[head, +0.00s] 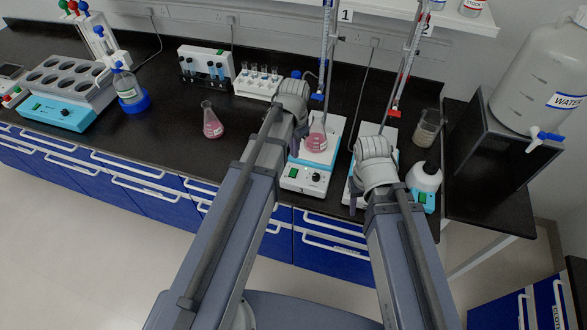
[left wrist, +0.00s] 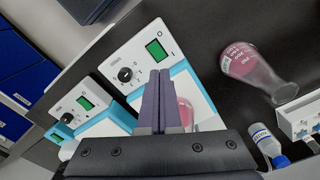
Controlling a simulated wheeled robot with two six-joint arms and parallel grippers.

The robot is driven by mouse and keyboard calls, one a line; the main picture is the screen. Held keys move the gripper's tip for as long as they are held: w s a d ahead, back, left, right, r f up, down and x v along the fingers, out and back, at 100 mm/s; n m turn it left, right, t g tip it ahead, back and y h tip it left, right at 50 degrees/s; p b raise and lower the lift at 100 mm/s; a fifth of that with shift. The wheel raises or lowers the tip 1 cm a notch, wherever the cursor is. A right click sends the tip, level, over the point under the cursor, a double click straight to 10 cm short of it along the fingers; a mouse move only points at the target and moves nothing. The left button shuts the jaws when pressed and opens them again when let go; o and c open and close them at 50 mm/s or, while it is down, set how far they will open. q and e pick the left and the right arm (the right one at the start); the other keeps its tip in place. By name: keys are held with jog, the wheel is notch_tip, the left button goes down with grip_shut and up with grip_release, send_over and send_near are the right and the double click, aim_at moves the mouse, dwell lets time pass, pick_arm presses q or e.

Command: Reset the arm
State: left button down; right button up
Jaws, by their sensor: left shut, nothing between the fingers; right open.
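My left gripper (head: 298,140) is at the left edge of the left stirrer plate (head: 305,178), beside a flask of pink liquid (head: 316,140) that stands on it. In the left wrist view its fingers (left wrist: 162,100) are shut together with nothing between them, and pink glass shows partly behind them. My right gripper (head: 354,195) is open, mostly hidden under its own wrist, over the second stirrer plate (head: 374,130). Both arms reach forward over the bench.
Another pink flask (head: 212,122) stands on the black bench left of my left arm. A tube rack (head: 258,84) is behind it. Burettes on stands (head: 327,45) rise behind the stirrers.

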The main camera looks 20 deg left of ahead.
pick_arm(q)
jog(key=shift+f, duration=0.1)
jog(key=s+d+n+y, duration=0.1)
jog(key=s+d+n, duration=0.1)
jog(key=s+d, duration=0.8)
jog(key=s, duration=0.4)
jog(key=shift+s+d+f+n+b, duration=0.15)
jog(key=shift+d+f+n+b, duration=0.15)
jog(key=shift+b, duration=0.1)
pick_arm(e)
jog(key=shift+f, duration=0.45)
pick_arm(q)
jog(key=shift+a, duration=0.15)
pick_arm(e)
jog(key=shift+a, duration=0.1)
